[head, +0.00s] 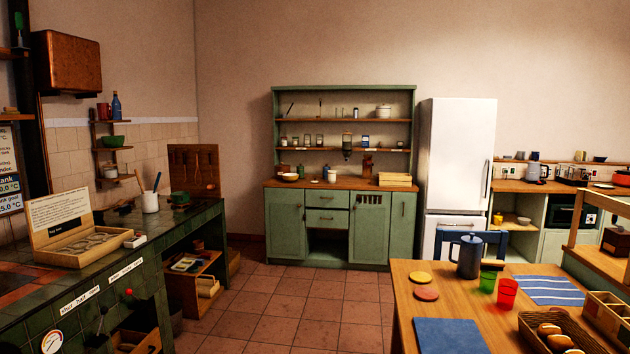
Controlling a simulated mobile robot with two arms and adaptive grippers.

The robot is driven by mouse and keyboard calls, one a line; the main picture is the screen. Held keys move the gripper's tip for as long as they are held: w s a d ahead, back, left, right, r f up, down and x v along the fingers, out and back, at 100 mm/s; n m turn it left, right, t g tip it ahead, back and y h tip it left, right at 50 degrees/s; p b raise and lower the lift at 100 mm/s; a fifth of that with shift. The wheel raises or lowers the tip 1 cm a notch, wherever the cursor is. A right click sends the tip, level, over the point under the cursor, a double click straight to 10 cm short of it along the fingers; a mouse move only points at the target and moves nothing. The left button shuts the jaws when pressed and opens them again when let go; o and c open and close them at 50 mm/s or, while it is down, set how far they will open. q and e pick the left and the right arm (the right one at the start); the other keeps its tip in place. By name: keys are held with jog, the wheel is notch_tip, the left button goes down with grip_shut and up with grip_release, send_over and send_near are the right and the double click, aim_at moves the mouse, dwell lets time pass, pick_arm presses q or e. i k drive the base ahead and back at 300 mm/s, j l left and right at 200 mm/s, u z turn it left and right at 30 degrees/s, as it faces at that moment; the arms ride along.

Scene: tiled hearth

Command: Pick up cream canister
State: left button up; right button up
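A small cream canister (332,176) appears to stand upright on the wooden counter of the green dresser at the back wall. It is small and far off, so its details are hard to make out. A cream crock with utensils (150,202) stands on the dark tiled hearth at left. Neither of my grippers shows in the head view.
The green dresser (290,222) stands beside a white fridge (458,155). A wooden table (405,285) with a grey jug (469,257), cups and a bread basket fills the front right. The tiled floor (290,310) between hearth and table is clear.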

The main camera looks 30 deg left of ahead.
aim_at(332, 175)
jog(key=i+j+u, duration=0.1)
jog(key=j, duration=0.3)
jog(key=i+j+u, duration=0.1)
jog(key=j, duration=0.25)
jog(key=i+j+u, duration=0.1)
jog(key=j, duration=0.25)
jog(key=i+j+u, duration=0.1)
jog(key=i+j, duration=0.15)
jog(key=i, duration=0.2)
jog(key=i+j, duration=0.2)
jog(key=i, duration=0.25)
jog(key=i+j+u, duration=0.15)
jog(key=i, duration=0.35)
jog(key=i+j, duration=0.15)
jog(key=i, duration=2.45)
jog(key=i+u, duration=0.3)
jog(key=i, duration=1.6)
